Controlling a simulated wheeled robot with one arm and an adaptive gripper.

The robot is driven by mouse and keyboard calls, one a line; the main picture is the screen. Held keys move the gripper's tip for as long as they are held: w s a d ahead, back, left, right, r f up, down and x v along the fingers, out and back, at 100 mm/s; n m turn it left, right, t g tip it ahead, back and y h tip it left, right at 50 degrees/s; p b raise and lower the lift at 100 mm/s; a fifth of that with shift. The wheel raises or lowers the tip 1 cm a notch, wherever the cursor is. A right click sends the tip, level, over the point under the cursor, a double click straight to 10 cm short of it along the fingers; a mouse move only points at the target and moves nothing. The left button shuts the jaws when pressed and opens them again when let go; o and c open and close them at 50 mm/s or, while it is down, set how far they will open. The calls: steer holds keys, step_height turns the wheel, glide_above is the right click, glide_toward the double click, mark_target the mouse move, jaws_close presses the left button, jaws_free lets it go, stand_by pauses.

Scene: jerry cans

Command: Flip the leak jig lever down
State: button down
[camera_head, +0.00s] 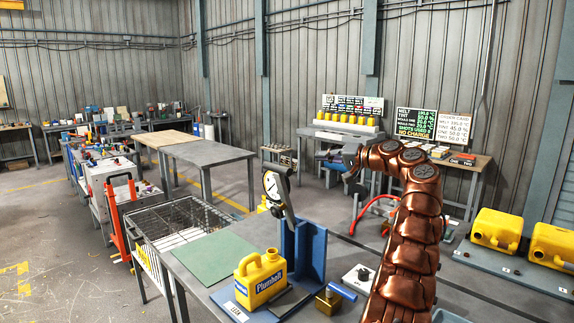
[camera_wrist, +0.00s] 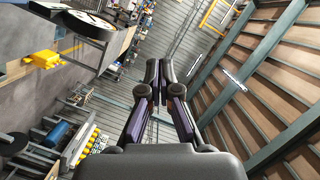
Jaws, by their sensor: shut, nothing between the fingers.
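The leak jig is a blue upright bracket (camera_head: 304,248) on a bench. A grey arm with a round white dial (camera_head: 272,186) stands tilted up at its top; I take this for the lever side, but cannot tell for sure. A yellow jerry can (camera_head: 261,278) stands in front of the bracket. My gripper (camera_head: 352,178) is raised to the right of the dial, apart from it. In the wrist view my gripper (camera_wrist: 158,72) has its fingers together and empty, and a dial-like disc (camera_wrist: 86,22) shows at the upper left.
A brass valve with a blue handle (camera_head: 336,298) and a small white box with a black knob (camera_head: 358,277) sit on the bench right of the jig. A green mat (camera_head: 213,257) lies left, mostly clear. Yellow cans (camera_head: 497,230) stand at far right.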

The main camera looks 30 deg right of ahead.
steer(key=w+a+f+b, duration=0.2)
steer(key=w+a+f, duration=0.1)
steer(key=w+a, duration=0.4)
steer(key=shift+w+a+b, duration=0.35)
steer(key=shift+w, duration=0.25)
stand_by(0.7)
steer(key=shift+f, duration=0.1)
steer(key=shift+a+f, duration=0.1)
steer(key=shift+a, duration=0.05)
stand_by(0.3)
